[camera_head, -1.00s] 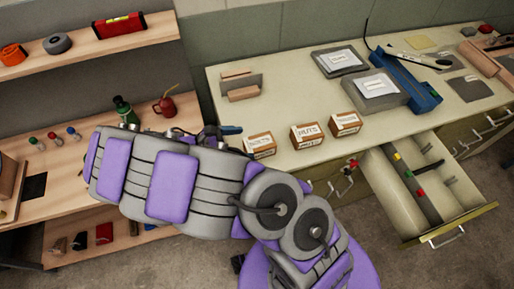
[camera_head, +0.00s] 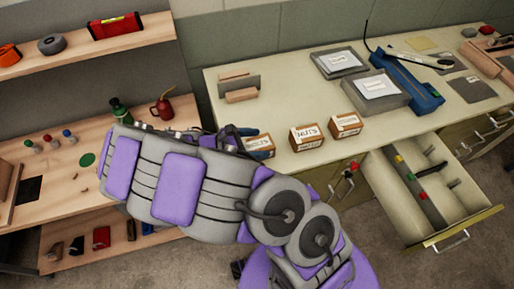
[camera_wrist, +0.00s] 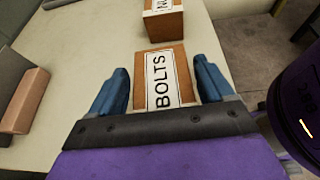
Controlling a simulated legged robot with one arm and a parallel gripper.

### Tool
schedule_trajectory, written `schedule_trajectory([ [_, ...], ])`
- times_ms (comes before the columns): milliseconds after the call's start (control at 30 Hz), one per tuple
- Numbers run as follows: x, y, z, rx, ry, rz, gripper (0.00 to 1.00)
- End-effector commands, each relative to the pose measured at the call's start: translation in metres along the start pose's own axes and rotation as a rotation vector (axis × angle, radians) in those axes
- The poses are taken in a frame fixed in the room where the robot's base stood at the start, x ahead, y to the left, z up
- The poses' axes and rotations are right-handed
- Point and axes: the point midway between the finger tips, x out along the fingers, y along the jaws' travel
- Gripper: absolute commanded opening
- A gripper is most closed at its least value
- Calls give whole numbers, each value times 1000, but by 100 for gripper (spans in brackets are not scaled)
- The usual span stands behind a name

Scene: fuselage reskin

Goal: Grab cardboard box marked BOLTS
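The cardboard box marked BOLTS (camera_wrist: 163,75) lies on the bench top, its white label readable in the wrist view. In the head view the BOLTS box (camera_head: 262,144) is partly hidden by my gripper. My gripper (camera_wrist: 163,82) has its two blue fingers apart, one on each side of the box. I cannot tell whether either finger touches it. In the head view the gripper (camera_head: 244,133) shows as a small dark blue shape at the box's left, mostly hidden behind my arm.
The NUTS box (camera_head: 307,137) and a third small box (camera_head: 346,126) stand to the right. Card holders (camera_head: 240,88) stand behind. An open drawer (camera_head: 425,195) juts out at the front right. A wooden shelf unit (camera_head: 60,205) stands at the left.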

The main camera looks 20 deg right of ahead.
Motion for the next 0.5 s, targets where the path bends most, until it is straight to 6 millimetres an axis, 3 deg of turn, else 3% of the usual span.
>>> schedule_trajectory([
  [67, 0, 0, 0, 0, 0, 0, 73],
  [500, -1, 0, 0, 0, -1, 0, 31],
])
